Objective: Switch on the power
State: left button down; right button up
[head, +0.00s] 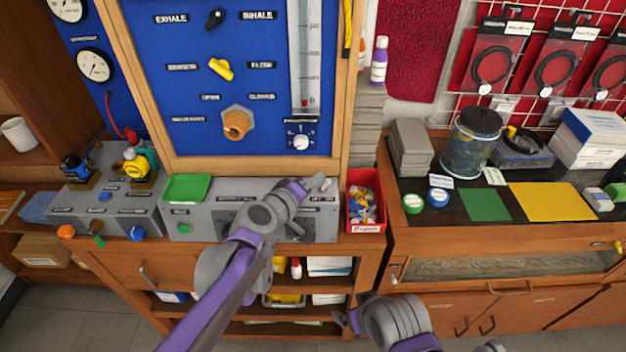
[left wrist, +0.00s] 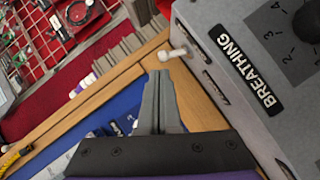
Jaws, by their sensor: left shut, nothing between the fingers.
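The grey bench unit (head: 205,225) stands on the wooden bench below the blue panel. It also fills the right of the left wrist view (left wrist: 230,90), with a black BREATHING label and a dark numbered knob. A small whitish toggle lever (left wrist: 178,52) sticks out from its face there; I take it for the power switch, but its label cannot be read. My left gripper (head: 322,185) is over the unit's right part. In the left wrist view its grey fingers (left wrist: 160,78) are shut and empty, their tips close to the lever, with a small visible gap. My right arm shows low in the head view; its jaws are unclear.
A green tray (head: 187,188) lies on the unit's left end. A red box (head: 366,220) of small parts stands close at its right. The blue panel (head: 230,100) with its wooden frame rises behind. Another grey box (head: 120,210) with gauges' fittings stands at left.

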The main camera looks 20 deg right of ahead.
pick_arm(q)
jog(key=shift+r, duration=0.1)
pick_arm(e)
jog(key=shift+r, duration=0.1)
pick_arm(q)
jog(key=shift+r+p, duration=0.5)
jog(key=shift+r, duration=0.25)
pick_arm(e)
jog(key=shift+w+r, duration=0.25)
jog(key=shift+r, duration=0.35)
